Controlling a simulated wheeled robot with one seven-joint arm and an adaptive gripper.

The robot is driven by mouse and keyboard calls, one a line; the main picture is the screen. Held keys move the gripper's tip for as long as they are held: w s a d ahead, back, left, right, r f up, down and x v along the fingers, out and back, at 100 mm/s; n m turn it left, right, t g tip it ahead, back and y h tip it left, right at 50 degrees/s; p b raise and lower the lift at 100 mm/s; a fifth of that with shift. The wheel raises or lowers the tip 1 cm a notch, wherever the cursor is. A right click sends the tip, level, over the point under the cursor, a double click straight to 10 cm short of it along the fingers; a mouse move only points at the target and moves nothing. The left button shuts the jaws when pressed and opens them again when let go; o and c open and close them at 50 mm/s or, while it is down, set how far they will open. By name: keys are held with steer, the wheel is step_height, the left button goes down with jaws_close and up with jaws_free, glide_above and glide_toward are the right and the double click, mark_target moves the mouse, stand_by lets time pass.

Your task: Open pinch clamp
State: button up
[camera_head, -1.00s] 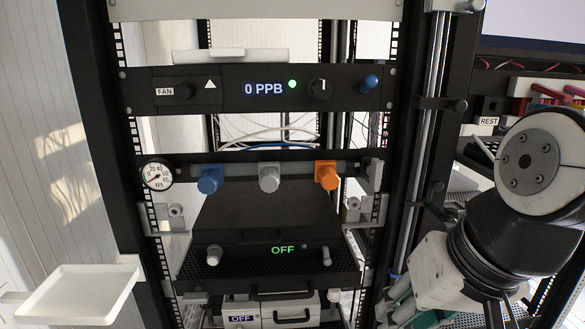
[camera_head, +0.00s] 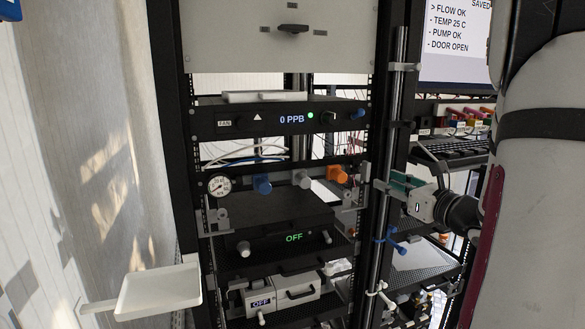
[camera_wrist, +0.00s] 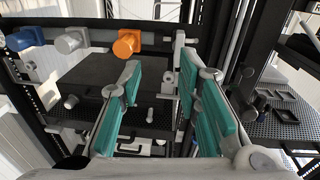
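In the head view my gripper (camera_head: 401,187), with teal pads, is beside the vertical pole to the right of the rack. In the wrist view my gripper (camera_wrist: 159,68) is open, its teal fingers apart with nothing held between them. Its fingertips point toward the right end of the valve bar, by a pale bracket (camera_wrist: 178,50). A blue clamp-like fitting (camera_head: 391,239) sits on the pole below my gripper, and a white fitting (camera_head: 379,289) sits lower. I cannot tell which of these is the pinch clamp, or whether it is open.
The bar carries a gauge (camera_head: 219,186), a blue knob (camera_head: 262,185), a grey knob (camera_head: 302,179) and an orange knob (camera_head: 337,174). A black unit reading OFF (camera_head: 293,238) is below. A white tray (camera_head: 158,291) juts out at left. Perforated shelves (camera_head: 425,275) stand right of the pole.

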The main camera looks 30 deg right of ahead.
mark_target(369, 168)
steer(key=shift+m+h, duration=0.8)
steer(key=x, duration=0.4)
steer(key=d+p+x, duration=0.1)
steer(key=x, duration=0.3)
steer(key=d+x, duration=0.1)
steer(key=x, duration=0.4)
steer(key=shift+s+r+p, duration=0.1)
steer(key=shift+s+p, duration=0.2)
steer(key=shift+p, duration=0.1)
steer(key=shift+c, duration=0.2)
jaws_close()
